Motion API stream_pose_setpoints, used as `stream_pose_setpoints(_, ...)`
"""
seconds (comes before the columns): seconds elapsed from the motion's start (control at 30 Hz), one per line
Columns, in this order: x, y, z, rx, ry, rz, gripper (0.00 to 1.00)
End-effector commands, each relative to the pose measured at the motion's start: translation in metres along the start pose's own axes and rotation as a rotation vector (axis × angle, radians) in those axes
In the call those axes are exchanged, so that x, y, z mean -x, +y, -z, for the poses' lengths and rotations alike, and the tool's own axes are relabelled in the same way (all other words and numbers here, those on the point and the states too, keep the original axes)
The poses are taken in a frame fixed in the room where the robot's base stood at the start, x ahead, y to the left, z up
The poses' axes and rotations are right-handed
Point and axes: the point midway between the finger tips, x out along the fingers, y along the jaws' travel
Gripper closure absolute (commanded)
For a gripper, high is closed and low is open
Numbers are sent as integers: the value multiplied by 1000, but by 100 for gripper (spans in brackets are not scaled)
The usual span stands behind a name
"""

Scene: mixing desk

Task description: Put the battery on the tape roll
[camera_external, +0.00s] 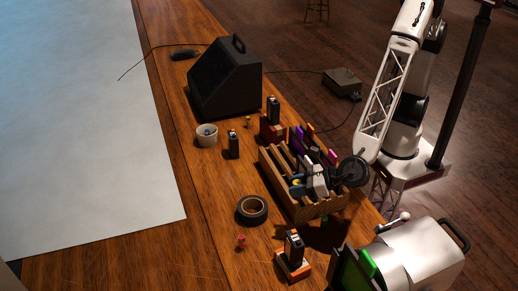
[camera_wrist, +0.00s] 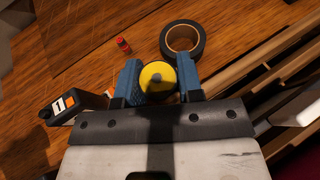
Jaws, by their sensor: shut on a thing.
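The battery (camera_wrist: 158,78) shows end-on in the wrist view as a yellow disc with a grey nub. It is between the two blue fingers of my gripper (camera_wrist: 158,85), which is shut on it. In the external view my gripper (camera_external: 297,186) is over the near left part of the wooden rack, with a little yellow of the battery showing. The black tape roll (camera_external: 252,220) lies flat on the desk, left of and nearer than my gripper, apart from it. It also shows in the wrist view (camera_wrist: 198,50), just beyond the fingers, with desk visible through its hole.
The slatted wooden rack (camera_external: 306,211) holds several coloured items. A small red piece (camera_external: 240,241) lies near the tape roll. A black, orange-based device (camera_external: 293,252) stands at the near edge. A white cup (camera_external: 207,139), a small black device (camera_external: 233,146) and a speaker (camera_external: 220,85) stand farther back.

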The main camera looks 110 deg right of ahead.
Motion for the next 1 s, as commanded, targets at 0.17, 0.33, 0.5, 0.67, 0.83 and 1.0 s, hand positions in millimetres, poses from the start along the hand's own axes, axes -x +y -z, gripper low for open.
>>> stream_pose_setpoints(0.17,-30,-5,-17,-43,0,102,93)
stream_pose_setpoints(0.33,-56,-12,-30,-82,0,199,93)
stream_pose_setpoints(0.5,-82,-20,-42,-122,0,293,93)
stream_pose_setpoints(0.67,-104,-27,-51,-156,0,374,93)
stream_pose_setpoints(0.83,-120,-33,-56,-181,0,436,93)
stream_pose_setpoints(1.0,-128,-36,-59,-194,0,467,93)
